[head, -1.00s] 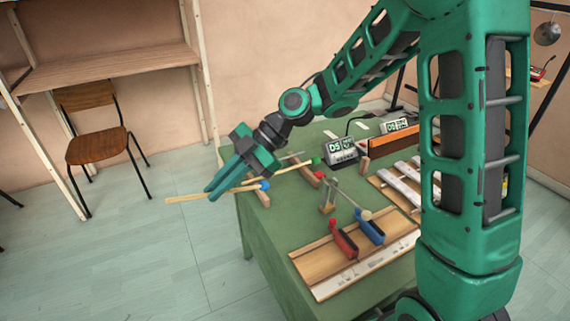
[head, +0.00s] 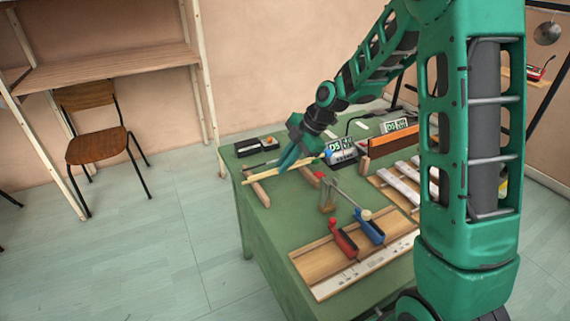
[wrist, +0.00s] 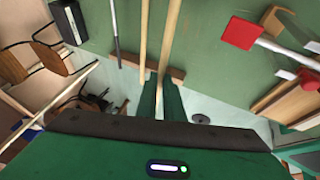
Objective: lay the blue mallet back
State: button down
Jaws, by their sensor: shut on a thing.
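The blue mallet's pale wooden stick (wrist: 169,40) runs between the fingers of my gripper (wrist: 160,88) in the wrist view. In the head view my gripper (head: 281,170) is low over the far left part of the green table (head: 258,222). A second pale stick (wrist: 143,35) lies close beside the held one, to its left. A wooden rest bar (head: 260,189) stands near the table's left edge, with another bar (head: 309,178) to its right. I cannot tell whether the held stick touches the bars.
A red-headed piece with a metal rod (wrist: 240,33) lies right of the sticks, and a dark rod (wrist: 115,35) lies left. A black box (head: 256,146) and a display box (head: 341,152) stand farther back. A wooden board with red and blue handles (head: 325,268) is nearer.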

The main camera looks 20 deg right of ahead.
jog(key=shift+s+f, duration=0.1)
jog(key=shift+f, duration=3.1)
jog(key=shift+f, duration=0.3)
jog(key=c, duration=1.8)
grip_release()
jog(key=v, duration=1)
jog(key=shift+d+r, duration=0.2)
jog(key=shift+r, duration=0.05)
